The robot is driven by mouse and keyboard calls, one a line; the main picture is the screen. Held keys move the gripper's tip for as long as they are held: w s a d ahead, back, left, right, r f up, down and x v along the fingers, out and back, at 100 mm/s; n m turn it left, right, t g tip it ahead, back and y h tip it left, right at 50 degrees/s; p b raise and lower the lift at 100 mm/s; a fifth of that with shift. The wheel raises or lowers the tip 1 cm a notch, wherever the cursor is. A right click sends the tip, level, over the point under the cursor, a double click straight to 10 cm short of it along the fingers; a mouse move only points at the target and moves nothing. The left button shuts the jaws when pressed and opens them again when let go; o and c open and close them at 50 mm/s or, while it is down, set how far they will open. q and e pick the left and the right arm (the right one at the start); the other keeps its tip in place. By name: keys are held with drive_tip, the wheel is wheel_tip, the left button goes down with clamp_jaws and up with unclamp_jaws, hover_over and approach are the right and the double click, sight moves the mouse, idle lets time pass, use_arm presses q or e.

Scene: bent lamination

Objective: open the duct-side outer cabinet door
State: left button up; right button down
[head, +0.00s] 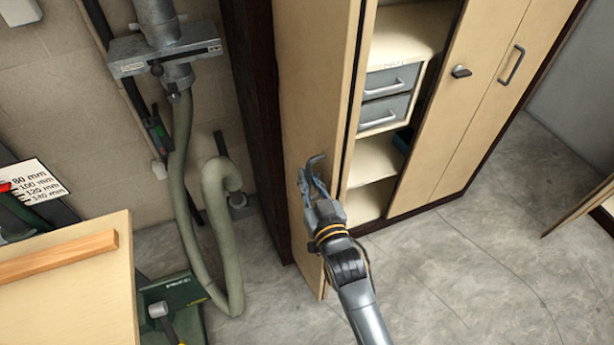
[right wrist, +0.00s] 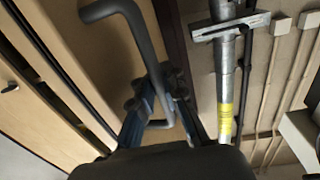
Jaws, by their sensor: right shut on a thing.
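The duct-side outer cabinet door (head: 308,80) is a tall, pale wood panel at the left end of the cabinet, beside the grey duct. It stands out at an angle, and shelves show in the opening to its right. Its grey bar handle (head: 303,181) is low on the panel. My right gripper (head: 314,182) is shut on this handle. The right wrist view shows the fingers (right wrist: 155,95) around the bent handle bar (right wrist: 146,35), partly hidden by the gripper's dark body. My left gripper is not in view.
Grey drawers (head: 388,100) sit among the cabinet shelves. Two closed-looking panels (head: 470,100) stand to the right. The metal duct (head: 178,75) and green hose (head: 186,240) are left of the door. A workbench (head: 80,290) is at lower left. The grey floor (head: 450,280) is clear in front.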

drive_tip(key=shift+d+f, duration=0.25)
drive_tip(key=shift+f, duration=0.15)
drive_tip(key=c, duration=1.7)
unclamp_jaws()
drive_tip(key=shift+s, duration=0.1)
drive_tip(key=shift+s+r, duration=0.15)
drive_tip(key=shift+r, duration=0.2)
drive_tip(key=v, duration=1.2)
